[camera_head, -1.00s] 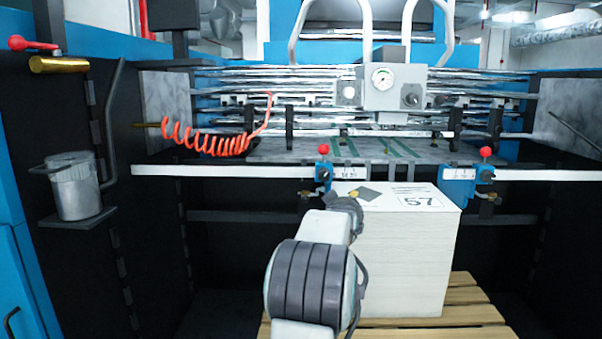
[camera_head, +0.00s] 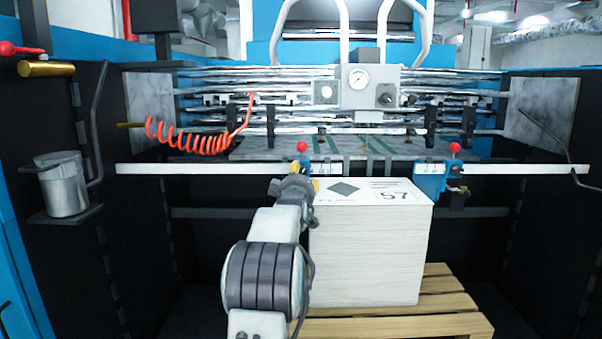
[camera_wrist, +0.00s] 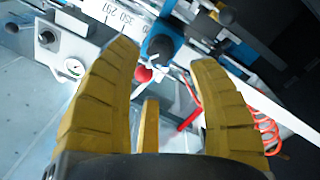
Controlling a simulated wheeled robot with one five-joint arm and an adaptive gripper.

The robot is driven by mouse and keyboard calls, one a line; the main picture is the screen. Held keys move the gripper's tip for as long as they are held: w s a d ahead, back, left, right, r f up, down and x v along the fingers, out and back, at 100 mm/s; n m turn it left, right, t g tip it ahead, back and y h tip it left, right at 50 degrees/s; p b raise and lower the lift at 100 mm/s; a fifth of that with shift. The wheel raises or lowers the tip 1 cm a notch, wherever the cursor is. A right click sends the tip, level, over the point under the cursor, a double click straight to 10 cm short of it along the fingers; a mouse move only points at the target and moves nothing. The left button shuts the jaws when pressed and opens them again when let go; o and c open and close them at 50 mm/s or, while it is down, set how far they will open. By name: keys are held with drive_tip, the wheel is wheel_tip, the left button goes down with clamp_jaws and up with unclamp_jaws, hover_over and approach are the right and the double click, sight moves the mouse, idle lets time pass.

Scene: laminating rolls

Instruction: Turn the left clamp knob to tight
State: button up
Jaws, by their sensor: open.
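The left clamp is a blue block with a red ball (camera_head: 301,147) on the white rail; in the head view my arm's end covers much of it. In the wrist view the blue clamp (camera_wrist: 165,24) shows with a dark round knob (camera_wrist: 160,47) on its face and the red ball (camera_wrist: 143,74) beside it. My gripper (camera_wrist: 165,62) has its yellow fingers spread wide and empty. The knob appears just beyond the fingertips, roughly between them; I see no contact. In the head view my gripper (camera_head: 314,184) is in front of and below the left clamp.
A white paper stack (camera_head: 365,245) marked 57 stands on a wooden pallet (camera_head: 437,300), right of my arm. The right blue clamp (camera_head: 430,178) sits farther along the white rail (camera_head: 215,169). A coiled red hose (camera_head: 187,139) hangs at upper left; a metal can (camera_head: 65,187) stands far left.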

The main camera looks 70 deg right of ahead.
sight(302, 171)
drive_tip(key=shift+p+x, duration=1.25)
drive_tip(key=shift+x, duration=1.65)
drive_tip(key=shift+c, duration=0.3)
clamp_jaws()
